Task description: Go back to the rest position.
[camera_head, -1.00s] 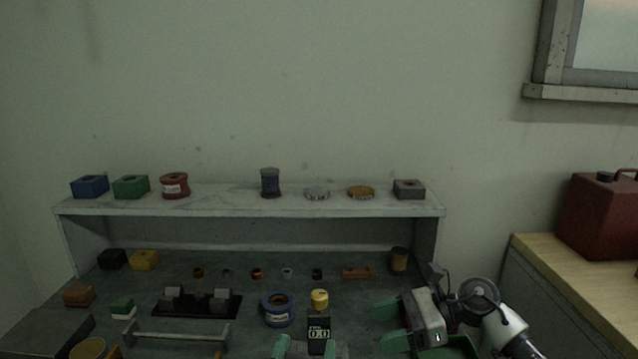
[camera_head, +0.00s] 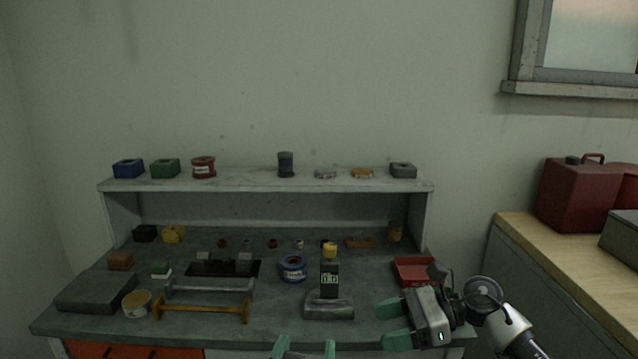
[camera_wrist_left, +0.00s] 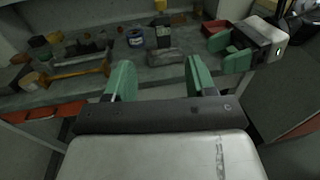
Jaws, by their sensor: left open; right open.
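My left gripper (camera_head: 304,347) shows only its green fingertips at the bottom edge of the head view. They are spread apart, with nothing between them. In the left wrist view the same open gripper (camera_wrist_left: 160,80) points at the workbench, apart from its front edge. My right gripper (camera_head: 390,323) has green fingers, open and empty, over the right front of the bench. It also shows in the left wrist view (camera_wrist_left: 230,50) at the upper right. A gauge block with a yellow top (camera_head: 329,278) stands upright on a grey base (camera_head: 328,306) mid-bench.
The workbench (camera_head: 280,330) carries a blue spool (camera_head: 292,268), an orange-yellow handle (camera_head: 202,309), a grey block (camera_head: 96,292) and a red tray (camera_head: 415,271). A shelf (camera_head: 240,185) holds several small parts. A red canister (camera_head: 578,195) stands on the right counter. The bench's front middle is clear.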

